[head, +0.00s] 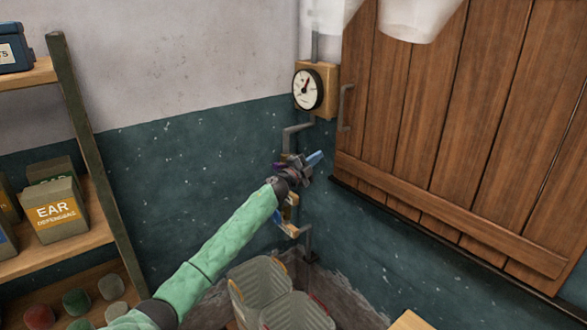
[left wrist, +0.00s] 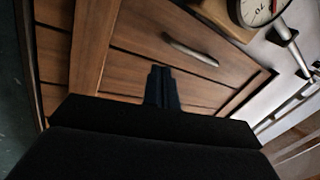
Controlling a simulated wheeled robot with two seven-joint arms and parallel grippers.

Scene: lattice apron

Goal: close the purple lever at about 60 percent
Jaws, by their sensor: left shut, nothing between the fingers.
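A small purple piece, likely part of the purple lever (head: 278,165), shows just left of my left gripper in the head view. Most of it is hidden behind my gripper and wrist, so its angle cannot be told. My left gripper (head: 314,159) is in front of the pipework in the corner, shut and empty, its bluish fingers pointing up and right. In the left wrist view, the shut fingers (left wrist: 161,88) point toward the wooden door, and no purple lever is seen there. Whether the gripper touches the lever cannot be told. My right gripper is out of view.
A pressure gauge (head: 307,89) hangs above on the pipe. A wooden door (head: 450,120) with a metal handle (head: 345,108) is to the right. Grey bins (head: 262,283) stand below. A shelf (head: 85,243) with boxes is at left.

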